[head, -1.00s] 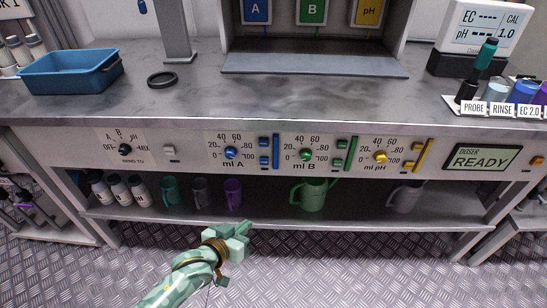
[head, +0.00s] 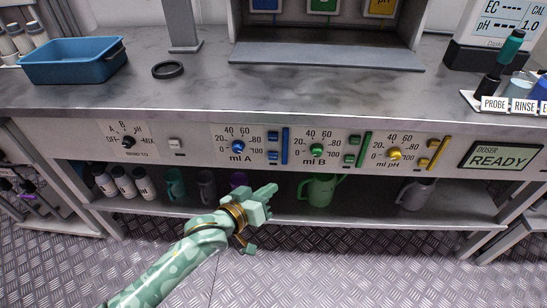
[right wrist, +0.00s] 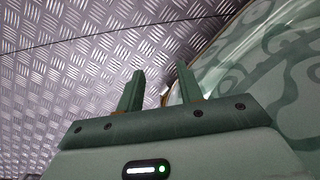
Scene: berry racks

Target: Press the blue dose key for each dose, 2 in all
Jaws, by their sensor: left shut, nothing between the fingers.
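Blue keys (head: 272,156) sit beside the ml A dial in the head view, two small ones stacked next to a tall blue bar (head: 285,146). I cannot tell which is the dose key. The blue ml A knob (head: 238,147) is to their left. The doser display (head: 500,157) reads READY. My left gripper (head: 270,191) is shut and empty, in front of the lower shelf, below the blue keys and apart from them in the picture. My right gripper (right wrist: 160,90) shows only in the right wrist view, its fingers apart with nothing between them, over the metal floor.
Green keys (head: 352,150) and yellow keys (head: 432,153) line the same panel to the right. A green jug (head: 318,190) and several bottles stand on the shelf below. A blue tray (head: 72,62) and a black ring (head: 168,70) are on the bench top.

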